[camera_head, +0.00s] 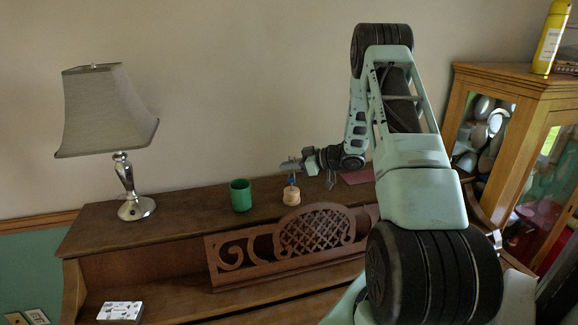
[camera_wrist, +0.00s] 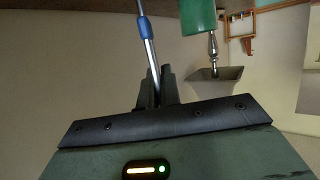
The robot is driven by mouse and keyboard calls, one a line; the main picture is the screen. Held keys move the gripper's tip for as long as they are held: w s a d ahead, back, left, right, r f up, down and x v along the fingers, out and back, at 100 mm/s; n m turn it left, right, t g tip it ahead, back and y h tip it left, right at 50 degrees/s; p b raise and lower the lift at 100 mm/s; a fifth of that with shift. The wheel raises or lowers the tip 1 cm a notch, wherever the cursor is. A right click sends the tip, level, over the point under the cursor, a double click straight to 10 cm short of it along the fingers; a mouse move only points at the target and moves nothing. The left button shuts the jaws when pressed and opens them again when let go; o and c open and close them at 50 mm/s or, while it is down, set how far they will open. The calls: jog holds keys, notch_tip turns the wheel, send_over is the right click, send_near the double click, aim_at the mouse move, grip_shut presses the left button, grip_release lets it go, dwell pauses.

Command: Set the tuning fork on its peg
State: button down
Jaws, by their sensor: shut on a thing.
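The tuning fork (camera_head: 291,181) hangs with its blue part low, just above a round pale wooden peg block (camera_head: 291,197) on the piano top. In the head view I cannot tell whether they touch. My gripper (camera_head: 293,167) is over the block, shut on the fork. In the wrist view, the fork's silver shaft with its blue collar (camera_wrist: 144,28) runs slightly tilted from between my fingertips (camera_wrist: 157,88). The peg block does not show in the wrist view, and the fork's far end is cut off by the frame.
A green cup (camera_head: 240,196) stands just left of the peg block; it also shows in the wrist view (camera_wrist: 198,14). A lamp (camera_head: 128,180) stands further left. The carved music rest (camera_head: 235,258) rises in front. A reddish flat item (camera_head: 357,176) lies to the right.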

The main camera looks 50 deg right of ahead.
jog(key=shift+f+b, duration=0.35)
jog(key=shift+f, duration=0.35)
dwell(0.4)
jog(key=c, duration=1.5)
grip_release()
jog(key=b+v, duration=0.5)
jog(key=v, duration=1.2)
jog(key=shift+s+d+r, duration=0.1)
jog(key=shift+s+r, duration=0.05)
jog(key=shift+s, duration=0.05)
